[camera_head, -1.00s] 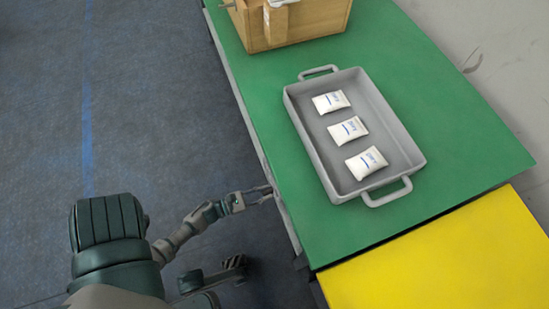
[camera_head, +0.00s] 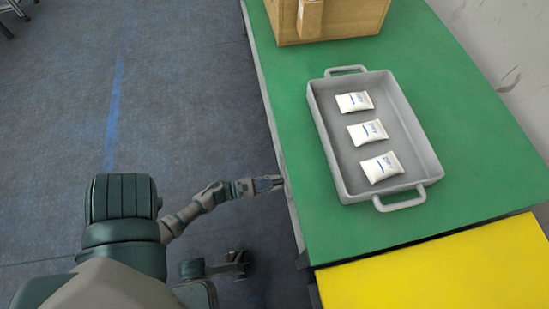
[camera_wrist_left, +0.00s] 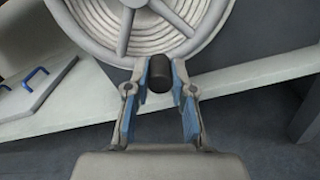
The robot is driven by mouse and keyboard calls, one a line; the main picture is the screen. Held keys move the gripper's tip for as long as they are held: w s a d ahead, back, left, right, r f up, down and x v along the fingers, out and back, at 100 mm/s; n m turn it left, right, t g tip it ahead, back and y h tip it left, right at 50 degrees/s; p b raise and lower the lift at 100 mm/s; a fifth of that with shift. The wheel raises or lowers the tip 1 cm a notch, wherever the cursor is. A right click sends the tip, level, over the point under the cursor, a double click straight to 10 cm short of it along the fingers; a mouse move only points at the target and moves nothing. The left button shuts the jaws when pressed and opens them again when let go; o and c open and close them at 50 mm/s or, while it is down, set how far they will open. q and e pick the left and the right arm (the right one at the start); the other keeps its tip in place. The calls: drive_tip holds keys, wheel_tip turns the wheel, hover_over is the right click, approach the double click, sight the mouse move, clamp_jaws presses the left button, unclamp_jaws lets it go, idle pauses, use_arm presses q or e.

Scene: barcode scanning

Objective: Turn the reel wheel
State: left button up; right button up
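The reel wheel (camera_wrist_left: 88,22) shows in the left wrist view as a pale round wheel with spokes and ringed grooves; its top is cut off. A short black handle knob (camera_wrist_left: 159,74) sticks out near its lower rim. My left gripper (camera_wrist_left: 160,76) has its fingers on both sides of this knob, with almost no gap, and looks shut on it. In the head view my left gripper (camera_head: 272,183) is at the table's left side, where the wheel itself is not visible. My right gripper is not in view.
A grey tray (camera_head: 329,137) with three white packets (camera_head: 367,132) stands on the green table (camera_head: 463,136). A wooden box (camera_head: 345,22) stands behind it. A yellow surface (camera_head: 440,265) adjoins at front right. A panel with blue handles (camera_wrist_left: 38,90) is left of the wheel.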

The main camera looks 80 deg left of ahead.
use_arm(q)
drive_tip(key=o, duration=0.4)
drive_tip(key=shift+s+f, duration=0.1)
drive_tip(key=shift+f, duration=0.15)
drive_tip(key=shift+o, duration=0.2)
drive_tip(key=shift+r, duration=0.1)
drive_tip(key=s, duration=1.2)
drive_tip(key=shift+a, duration=0.25)
